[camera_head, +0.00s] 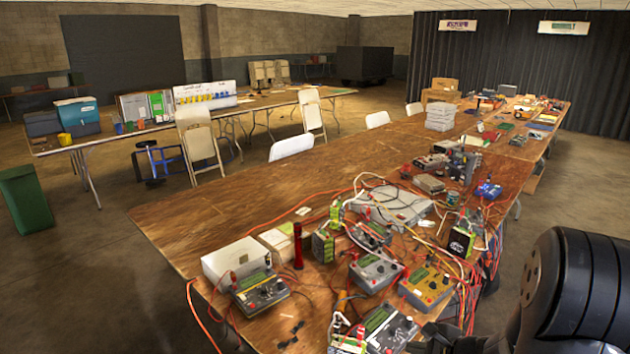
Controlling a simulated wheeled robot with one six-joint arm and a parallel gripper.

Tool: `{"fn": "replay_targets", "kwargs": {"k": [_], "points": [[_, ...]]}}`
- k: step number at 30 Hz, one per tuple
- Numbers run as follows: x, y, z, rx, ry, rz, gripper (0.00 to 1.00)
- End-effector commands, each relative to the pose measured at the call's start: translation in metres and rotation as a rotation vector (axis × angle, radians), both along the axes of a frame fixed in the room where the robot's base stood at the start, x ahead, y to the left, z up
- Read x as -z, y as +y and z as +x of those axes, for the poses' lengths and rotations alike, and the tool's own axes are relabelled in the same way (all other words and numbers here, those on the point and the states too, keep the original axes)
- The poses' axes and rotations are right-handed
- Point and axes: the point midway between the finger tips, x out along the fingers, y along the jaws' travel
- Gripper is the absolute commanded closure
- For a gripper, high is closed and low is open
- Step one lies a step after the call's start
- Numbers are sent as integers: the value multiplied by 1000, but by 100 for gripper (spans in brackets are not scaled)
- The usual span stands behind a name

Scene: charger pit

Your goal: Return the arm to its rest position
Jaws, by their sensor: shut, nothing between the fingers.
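A large black ribbed part of my arm (575,290) fills the lower right corner, in front of the table's right edge. The end of the arm with my gripper cannot be made out in this view. A dark shape shows at the bottom edge left of the arm, but I cannot tell what it is.
A long wooden table (225,220) runs away from me, with chargers, a multicolour tangle of wires and a white box (236,262) on its near end. A second table (270,100), folding chairs (198,138) and a green bin (25,200) stand left. Floor is clear at right.

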Motion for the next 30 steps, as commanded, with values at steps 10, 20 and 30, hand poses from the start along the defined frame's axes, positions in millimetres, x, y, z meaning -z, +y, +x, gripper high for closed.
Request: {"fn": "replay_targets", "kwargs": {"k": [10, 20, 30], "points": [[-9, 49, -39, -289, 5, -128, 100], [-11, 82, -83, -553, 14, -258, 100], [-9, 102, -131, -818, 26, -404, 100]]}}
